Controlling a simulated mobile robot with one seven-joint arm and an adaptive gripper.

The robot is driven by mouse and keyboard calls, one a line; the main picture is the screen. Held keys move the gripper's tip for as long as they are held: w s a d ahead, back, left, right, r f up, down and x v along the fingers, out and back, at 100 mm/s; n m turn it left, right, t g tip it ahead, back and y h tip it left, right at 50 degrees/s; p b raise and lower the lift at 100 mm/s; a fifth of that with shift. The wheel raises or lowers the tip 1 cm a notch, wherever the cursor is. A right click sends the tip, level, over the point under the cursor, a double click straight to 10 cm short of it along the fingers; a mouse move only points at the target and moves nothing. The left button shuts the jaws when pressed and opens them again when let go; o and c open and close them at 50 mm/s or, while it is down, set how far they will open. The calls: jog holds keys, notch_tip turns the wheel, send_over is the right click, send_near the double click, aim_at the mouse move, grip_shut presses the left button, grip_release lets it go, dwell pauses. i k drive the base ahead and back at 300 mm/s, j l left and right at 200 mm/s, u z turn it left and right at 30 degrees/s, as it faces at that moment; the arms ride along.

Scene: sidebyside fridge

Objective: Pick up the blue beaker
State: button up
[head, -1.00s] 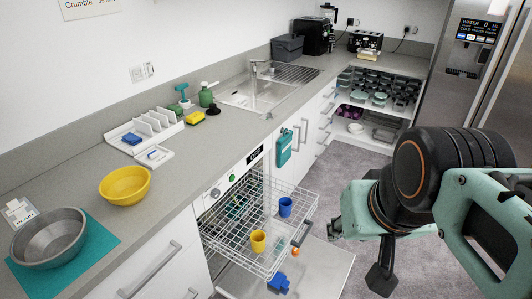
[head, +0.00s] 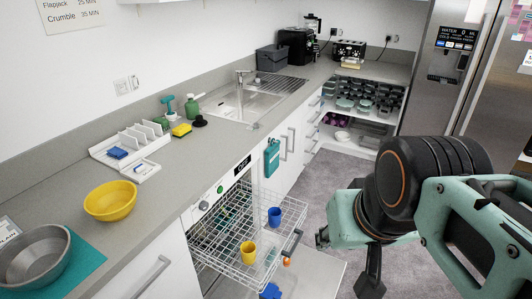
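The blue beaker (head: 274,216) stands upright in the pulled-out upper rack (head: 226,259) of the open dishwasher, towards its back right. A yellow beaker (head: 248,252) stands in the same rack, nearer the front. My arm fills the right side of the head view. My gripper (head: 369,283) hangs at its lower end, to the right of the rack and apart from the blue beaker. Its fingertips are partly cut off by the bottom edge, so its opening does not show clearly.
The open dishwasher door (head: 318,273) lies below the rack, with a blue object (head: 270,291) on it. The counter holds a yellow bowl (head: 110,201), a metal bowl (head: 34,256) and a sink (head: 243,102). Grey floor (head: 318,178) is clear between dishwasher and fridge (head: 478,70).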

aim_at(274, 214)
jog(key=i+l+z, duration=0.25)
jog(key=l, duration=0.15)
jog(key=i+l+z, duration=0.2)
jog(key=l, duration=0.2)
jog(key=i+l+z, duration=0.25)
jog(key=l, duration=0.15)
jog(key=i+l+z, duration=0.2)
jog(key=i, duration=0.2)
jog(key=i+l+z, duration=0.2)
jog(key=i, duration=0.25)
jog(key=i+u, duration=0.45)
jog(key=i+l+u, duration=0.2)
jog(key=u, duration=0.25)
jog(key=i+u, duration=0.15)
jog(key=u, duration=0.25)
jog(key=i+l+u, duration=0.15)
jog(key=u, duration=0.3)
jog(key=i+l+u, duration=0.1)
jog(key=u, duration=0.3)
jog(key=i+l+u, duration=0.1)
jog(key=l+u, duration=0.45)
jog(key=u, duration=0.25)
jog(key=i, duration=0.05)
